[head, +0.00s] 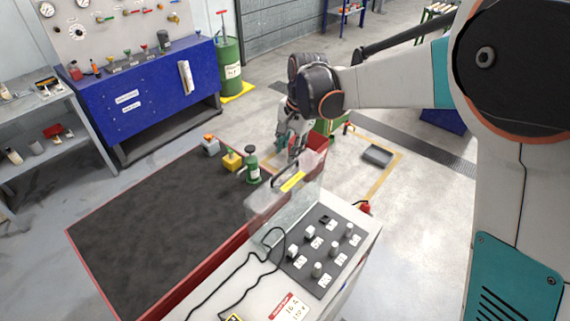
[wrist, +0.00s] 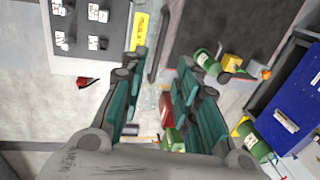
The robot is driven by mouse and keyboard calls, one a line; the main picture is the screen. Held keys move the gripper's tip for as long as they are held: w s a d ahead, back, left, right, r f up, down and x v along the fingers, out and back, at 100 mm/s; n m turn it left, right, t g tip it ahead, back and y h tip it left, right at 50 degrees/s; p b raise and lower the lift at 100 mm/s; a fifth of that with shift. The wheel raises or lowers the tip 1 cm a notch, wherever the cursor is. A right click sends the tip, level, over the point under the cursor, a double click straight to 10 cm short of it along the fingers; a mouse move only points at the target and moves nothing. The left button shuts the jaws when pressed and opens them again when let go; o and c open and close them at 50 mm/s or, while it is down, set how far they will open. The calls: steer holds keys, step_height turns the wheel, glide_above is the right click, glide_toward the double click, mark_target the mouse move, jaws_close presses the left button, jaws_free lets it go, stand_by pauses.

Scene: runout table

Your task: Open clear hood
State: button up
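The clear hood (head: 264,207) is a see-through box at the near right end of the dark table, beside the control panel. It carries a yellow label (head: 292,181) and a dark bar handle (head: 284,175). In the wrist view the handle (wrist: 157,45) shows as a dark bar beside the yellow label (wrist: 139,31). My gripper (head: 290,149) is just beyond the handle in the head view. In the wrist view its teal fingers (wrist: 161,60) are apart, with the handle lying ahead between their tips. I cannot tell whether they touch it. The hood's edges are faint.
The control panel (head: 313,249) with several knobs and switches stands close on the near side, with a black cable across its top. A green bottle (head: 252,170) and a yellow block (head: 232,161) stand on the dark table (head: 150,235). A blue bench (head: 145,95) stands behind.

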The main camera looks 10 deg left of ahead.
mark_target(284, 170)
steer(key=x, duration=0.8)
steer(key=shift+f, duration=0.1)
jaws_close()
steer(key=shift+d, duration=0.1)
